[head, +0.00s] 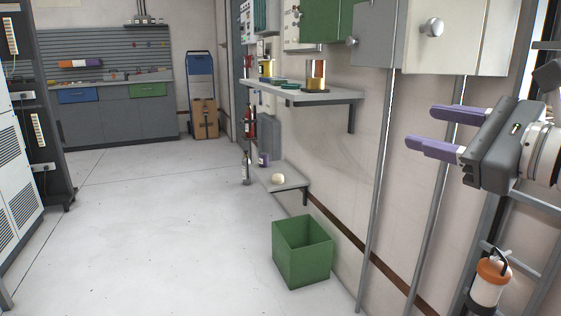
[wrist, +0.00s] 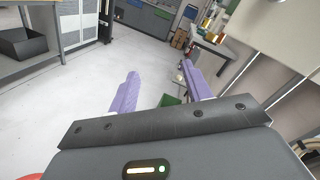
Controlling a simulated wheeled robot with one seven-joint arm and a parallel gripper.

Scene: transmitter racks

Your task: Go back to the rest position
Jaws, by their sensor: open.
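My gripper (head: 436,130) is at the right of the head view, raised beside the wall cabinets, with its two purple fingers pointing left. The fingers are apart and nothing is between them. In the wrist view, my gripper (wrist: 160,92) shows its fingers spread over the floor and the green bin beyond. It touches nothing that I can see.
A wall shelf (head: 330,96) holds jars, and a lower shelf (head: 290,183) holds a pale round object. A green bin (head: 302,255) stands on the floor below. Grey conduits (head: 380,190) run down the wall near my gripper. The floor (head: 150,220) is clear.

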